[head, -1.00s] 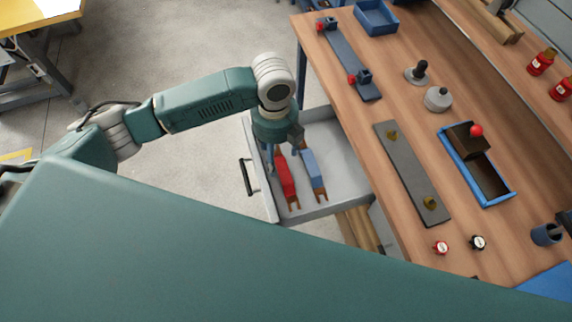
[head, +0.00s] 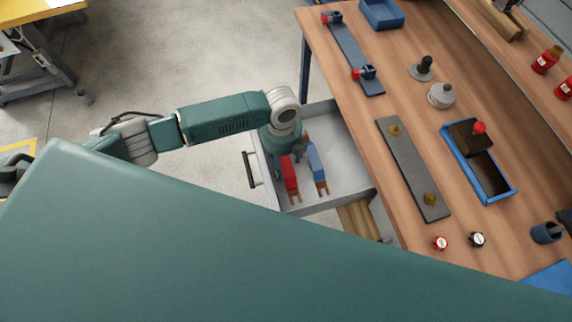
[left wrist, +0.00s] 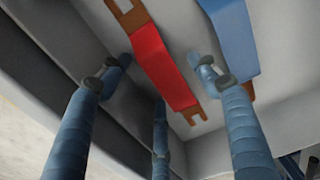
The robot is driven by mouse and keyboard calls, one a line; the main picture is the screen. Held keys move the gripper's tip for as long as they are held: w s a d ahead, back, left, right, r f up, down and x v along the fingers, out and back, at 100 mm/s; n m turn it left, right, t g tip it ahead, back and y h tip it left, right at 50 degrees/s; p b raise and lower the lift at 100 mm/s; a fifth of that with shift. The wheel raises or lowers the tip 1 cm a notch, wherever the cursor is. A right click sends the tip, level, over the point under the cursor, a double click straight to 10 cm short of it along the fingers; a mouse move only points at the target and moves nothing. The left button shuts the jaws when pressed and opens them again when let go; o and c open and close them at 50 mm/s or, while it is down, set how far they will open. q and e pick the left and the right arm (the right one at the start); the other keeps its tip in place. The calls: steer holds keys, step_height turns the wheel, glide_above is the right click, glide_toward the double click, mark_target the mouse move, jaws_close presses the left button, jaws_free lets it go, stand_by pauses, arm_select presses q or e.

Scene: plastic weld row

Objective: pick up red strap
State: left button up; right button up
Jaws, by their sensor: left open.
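The red strap (head: 290,176) lies in the open grey drawer, with brown forked ends. In the left wrist view the red strap (left wrist: 160,62) runs slantwise between the fingers of my left gripper (left wrist: 163,85). In the head view my left gripper (head: 290,150) points down into the drawer over the far end of the strap. It is open, with fingers on both sides of the strap and nothing held. The wrist partly hides the strap's far end in the head view. My right gripper is not in view.
A blue strap (head: 316,164) lies just right of the red one, close to one finger. The drawer's grey walls (head: 335,205) surround both. The wooden bench (head: 400,130) with parts stands to the right. The drawer floor right of the blue strap is clear.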

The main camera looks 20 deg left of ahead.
arm_select(q)
steer(key=c, duration=1.3)
steer(key=shift+r, duration=0.15)
